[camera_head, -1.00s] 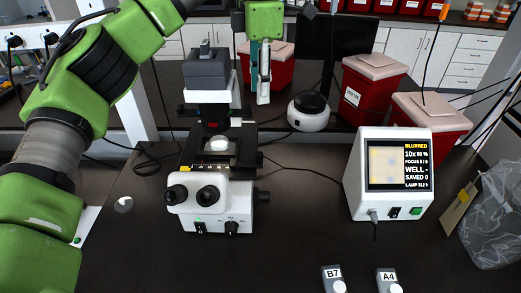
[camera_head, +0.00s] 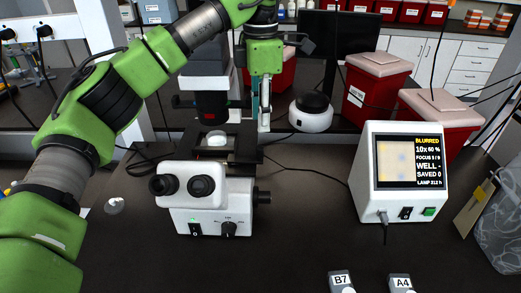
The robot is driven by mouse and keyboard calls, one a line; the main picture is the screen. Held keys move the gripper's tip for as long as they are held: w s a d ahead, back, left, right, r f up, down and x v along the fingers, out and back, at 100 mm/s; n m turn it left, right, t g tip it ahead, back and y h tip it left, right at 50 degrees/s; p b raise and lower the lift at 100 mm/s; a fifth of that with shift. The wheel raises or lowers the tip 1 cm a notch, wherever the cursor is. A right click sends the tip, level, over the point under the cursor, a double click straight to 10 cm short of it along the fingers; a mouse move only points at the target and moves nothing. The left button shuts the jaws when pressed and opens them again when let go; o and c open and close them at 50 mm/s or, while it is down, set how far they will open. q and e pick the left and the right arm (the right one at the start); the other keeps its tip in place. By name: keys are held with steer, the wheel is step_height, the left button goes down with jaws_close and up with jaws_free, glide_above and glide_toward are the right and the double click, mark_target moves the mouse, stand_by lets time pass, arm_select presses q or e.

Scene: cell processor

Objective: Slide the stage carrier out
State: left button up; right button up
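The microscope (camera_head: 203,208) stands on the dark bench, white and black with two eyepieces. Its black stage (camera_head: 243,145) sits under the dark upper column, with a round white dish-like piece (camera_head: 216,140) on it. I cannot tell the stage carrier apart from the stage. My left gripper (camera_head: 262,124) points down from the green arm at the stage's right side, with its tips near the stage's far right edge. Whether it touches is unclear. Its fingers overlap in this view, so their gap is hidden. My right gripper is not in view.
A monitor box (camera_head: 404,172) reading "BLURRED" stands at the right. A round white device (camera_head: 311,113) sits behind the stage. Items labelled B7 (camera_head: 341,281) and A4 (camera_head: 402,282) lie at the front. The bench between microscope and monitor is mostly clear, with a cable crossing.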

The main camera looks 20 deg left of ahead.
mark_target(261, 147)
arm_select(q)
step_height(261, 147, down, 10)
steer(key=shift+a+f+p, duration=0.1)
steer(key=shift+p, duration=1.15)
jaws_close()
